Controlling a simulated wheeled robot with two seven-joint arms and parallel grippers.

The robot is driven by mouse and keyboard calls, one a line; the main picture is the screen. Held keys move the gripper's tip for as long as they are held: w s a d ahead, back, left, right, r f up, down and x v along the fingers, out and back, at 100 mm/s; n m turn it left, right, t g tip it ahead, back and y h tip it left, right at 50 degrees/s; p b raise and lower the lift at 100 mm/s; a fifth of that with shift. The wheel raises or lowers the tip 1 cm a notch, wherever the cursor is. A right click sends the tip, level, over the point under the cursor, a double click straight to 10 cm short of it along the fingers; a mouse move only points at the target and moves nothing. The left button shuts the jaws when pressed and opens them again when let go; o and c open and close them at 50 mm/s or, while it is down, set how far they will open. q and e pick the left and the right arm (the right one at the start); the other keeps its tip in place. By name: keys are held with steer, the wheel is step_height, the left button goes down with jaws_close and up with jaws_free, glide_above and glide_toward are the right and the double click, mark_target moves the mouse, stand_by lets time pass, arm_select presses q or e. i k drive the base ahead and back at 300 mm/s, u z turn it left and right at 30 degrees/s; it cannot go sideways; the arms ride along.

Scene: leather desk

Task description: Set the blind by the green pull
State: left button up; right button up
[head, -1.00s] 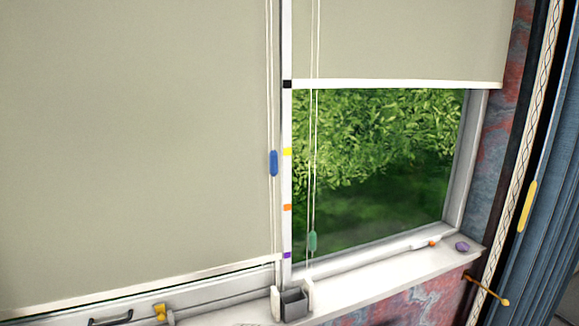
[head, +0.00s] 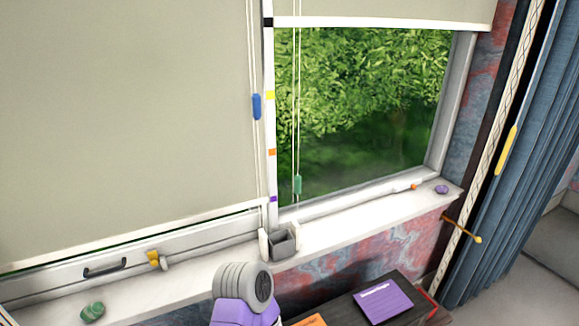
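The green pull (head: 297,184) hangs on a pair of pale cords in front of the right window, a little above the sill. The right blind (head: 390,8) is mostly up; its white bottom bar (head: 380,24) is about level with the black mark (head: 268,22) on the white post. Below that mark the post carries a yellow mark (head: 270,95), an orange mark (head: 272,152) and a purple mark (head: 273,199). The blue pull (head: 256,106) hangs beside the left blind (head: 120,110), which is lowered nearly to the sill. Neither gripper shows.
A small grey open box (head: 284,242) stands on the sill below the cords. The sill (head: 340,218) also holds a purple stone (head: 442,189) and a green stone (head: 92,312). A blue curtain (head: 520,190) hangs at right. A dark surface below bears a purple card (head: 382,302).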

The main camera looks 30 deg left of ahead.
mark_target(298, 179)
steer(key=u, duration=3.1)
steer(key=k, duration=0.65)
steer(key=z, duration=1.3)
steer(key=i, duration=0.5)
steer(key=z, duration=0.05)
